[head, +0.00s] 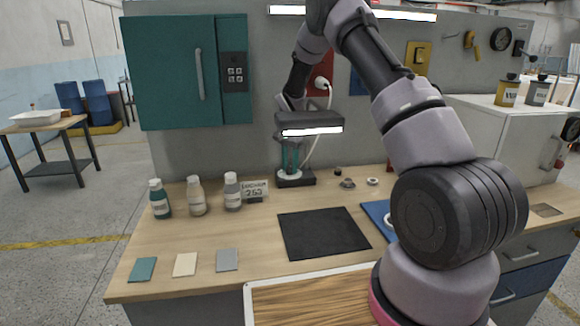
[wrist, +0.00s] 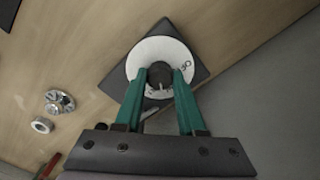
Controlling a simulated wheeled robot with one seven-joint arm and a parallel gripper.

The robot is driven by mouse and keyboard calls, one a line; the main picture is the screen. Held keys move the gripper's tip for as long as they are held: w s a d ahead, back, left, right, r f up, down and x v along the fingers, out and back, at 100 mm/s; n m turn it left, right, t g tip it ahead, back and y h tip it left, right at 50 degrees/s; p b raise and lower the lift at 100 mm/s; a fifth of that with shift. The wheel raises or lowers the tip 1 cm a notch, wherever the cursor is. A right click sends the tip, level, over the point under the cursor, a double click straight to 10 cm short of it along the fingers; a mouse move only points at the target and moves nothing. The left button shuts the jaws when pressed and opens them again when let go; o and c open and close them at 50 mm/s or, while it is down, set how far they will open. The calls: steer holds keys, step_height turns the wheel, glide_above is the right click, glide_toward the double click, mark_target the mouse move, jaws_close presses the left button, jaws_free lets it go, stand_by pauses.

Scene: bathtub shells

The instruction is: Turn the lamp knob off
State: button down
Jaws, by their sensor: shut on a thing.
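The lamp knob (wrist: 160,73) is a small dark round knob in the middle of a white dial (wrist: 147,54) on a dark square base (wrist: 193,48). Lettering shows on the dial's right side, partly readable. In the wrist view my gripper (wrist: 159,78) has its two teal fingers on either side of the knob, shut on it. The head view shows my gripper (head: 291,160) pointing down over the dark base (head: 297,182) at the back of the bench. The knob is hidden there.
Several bottles (head: 197,196) and a "253" sign (head: 254,189) stand left of the base. Small metal parts (head: 347,183) lie to its right. A white cord (head: 318,130) hangs behind my gripper. A black mat (head: 323,233) lies in front.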

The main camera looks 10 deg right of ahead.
steer(key=n, duration=0.4)
steer(key=shift+n, duration=0.3)
steer(key=n, duration=0.4)
steer(key=shift+n, duration=0.3)
steer(key=n, duration=0.5)
steer(key=shift+n, duration=2.2)
steer(key=c, duration=0.5)
jaws_free()
